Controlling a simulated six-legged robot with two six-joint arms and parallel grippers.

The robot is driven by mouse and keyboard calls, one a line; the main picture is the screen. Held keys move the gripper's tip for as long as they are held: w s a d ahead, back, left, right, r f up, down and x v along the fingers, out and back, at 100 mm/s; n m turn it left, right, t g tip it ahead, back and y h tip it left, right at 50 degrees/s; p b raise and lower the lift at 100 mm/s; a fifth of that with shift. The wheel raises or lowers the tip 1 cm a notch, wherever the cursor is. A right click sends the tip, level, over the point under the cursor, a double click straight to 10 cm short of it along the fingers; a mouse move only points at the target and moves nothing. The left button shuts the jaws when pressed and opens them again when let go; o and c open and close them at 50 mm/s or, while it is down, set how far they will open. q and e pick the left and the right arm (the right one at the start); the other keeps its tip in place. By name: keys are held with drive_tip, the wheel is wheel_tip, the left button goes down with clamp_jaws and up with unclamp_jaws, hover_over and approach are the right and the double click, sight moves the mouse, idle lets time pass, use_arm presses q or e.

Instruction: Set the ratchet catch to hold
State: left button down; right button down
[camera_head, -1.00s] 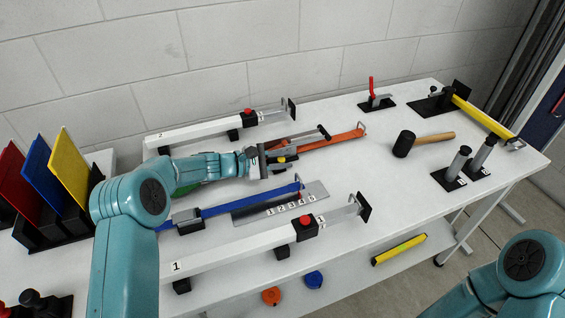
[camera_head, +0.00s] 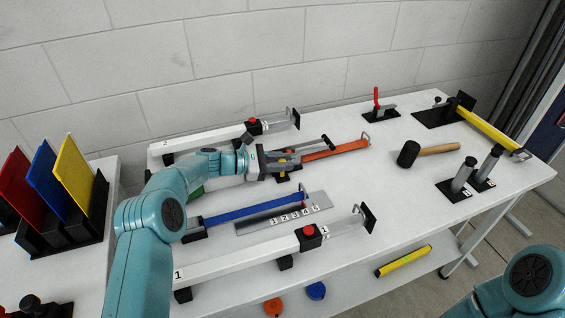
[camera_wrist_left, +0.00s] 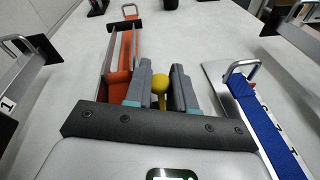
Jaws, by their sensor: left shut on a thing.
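The ratchet with its orange strap (camera_head: 335,149) lies along the middle of the bench; the strap also shows in the left wrist view (camera_wrist_left: 118,80). A dark-ended handle (camera_head: 326,141) rises on its far side. The catch's yellow knob (camera_wrist_left: 160,83) sits between the fingers of my left gripper (camera_wrist_left: 162,90) in the left wrist view. My left gripper (camera_head: 284,163) is shut on this knob, and its fingers and wrist hide much of the ratchet body in the head view. My right gripper is out of view.
A blue strap (camera_head: 247,213) and numbered plate (camera_head: 290,213) lie nearer. White beams with red buttons flank the straps: the far one (camera_head: 210,139) and the near one (camera_head: 240,259). A mallet (camera_head: 428,151) lies right. Bench space between mallet and near beam is clear.

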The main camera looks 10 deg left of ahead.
use_arm(q)
drive_tip(key=c, duration=1)
unclamp_jaws()
